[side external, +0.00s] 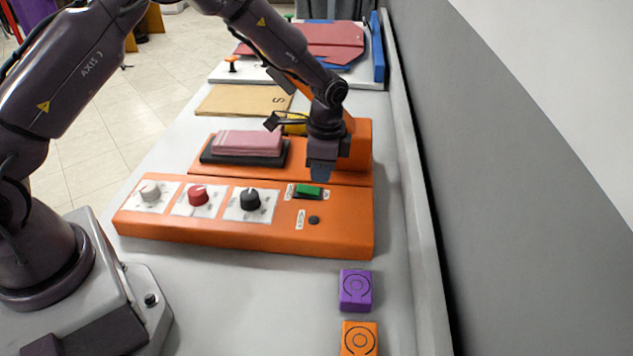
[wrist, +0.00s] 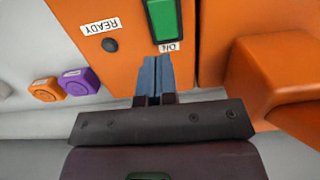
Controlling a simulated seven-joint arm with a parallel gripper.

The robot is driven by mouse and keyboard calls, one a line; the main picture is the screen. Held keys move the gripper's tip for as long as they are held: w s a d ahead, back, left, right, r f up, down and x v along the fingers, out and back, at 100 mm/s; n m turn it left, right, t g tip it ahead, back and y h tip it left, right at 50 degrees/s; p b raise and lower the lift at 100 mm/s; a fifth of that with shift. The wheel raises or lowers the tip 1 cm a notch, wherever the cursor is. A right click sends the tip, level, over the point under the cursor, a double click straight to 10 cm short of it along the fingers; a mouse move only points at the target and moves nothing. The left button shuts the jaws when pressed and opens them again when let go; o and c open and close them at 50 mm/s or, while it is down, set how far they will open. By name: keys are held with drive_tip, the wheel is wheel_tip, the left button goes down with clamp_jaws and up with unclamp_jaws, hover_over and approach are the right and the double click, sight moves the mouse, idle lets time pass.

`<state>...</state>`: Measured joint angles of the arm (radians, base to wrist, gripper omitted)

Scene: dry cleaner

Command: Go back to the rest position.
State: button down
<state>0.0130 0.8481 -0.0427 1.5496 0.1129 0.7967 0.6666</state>
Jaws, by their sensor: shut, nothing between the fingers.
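My gripper (side external: 321,172) is shut and empty, pointing down just above the back right part of the orange control panel (side external: 340,237). In the wrist view its blue-grey fingertips (wrist: 154,64) are together, close to the green switch (wrist: 165,19). The green switch (side external: 309,191) sits on the panel just in front of the fingertips in the side view; I cannot tell whether they touch it. The panel also carries a white knob (side external: 150,190), a red knob (side external: 198,194), a black knob (side external: 250,198) and a small dark button (side external: 314,220).
Behind the panel a pink folded cloth (side external: 248,143) lies on a black pad. A brown folder (side external: 240,101) and a board with red cloth (side external: 325,42) lie farther back. A purple block (side external: 356,290) and an orange block (side external: 359,338) stand in front. The grey wall (side external: 500,190) runs along the right.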

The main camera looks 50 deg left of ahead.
wheel_tip(320, 180, up, 10)
drive_tip(key=w+d, duration=0.1)
drive_tip(key=s+r+n+t, duration=0.2)
drive_tip(key=s+r, duration=0.3)
drive_tip(key=s, duration=0.4)
drive_tip(key=s+a+r+n+t, duration=0.1)
drive_tip(key=s+r+n, duration=0.3)
drive_tip(key=s, duration=0.5)
drive_tip(key=s+a+r+n+t, duration=0.1)
drive_tip(key=s+r+n+t, duration=0.2)
drive_tip(key=s+r, duration=0.3)
drive_tip(key=s, duration=0.3)
drive_tip(key=shift+r+h, duration=0.3)
drive_tip(key=c, duration=1.8)
unclamp_jaws()
drive_tip(key=shift+s, duration=0.1)
drive_tip(key=shift+c, duration=0.2)
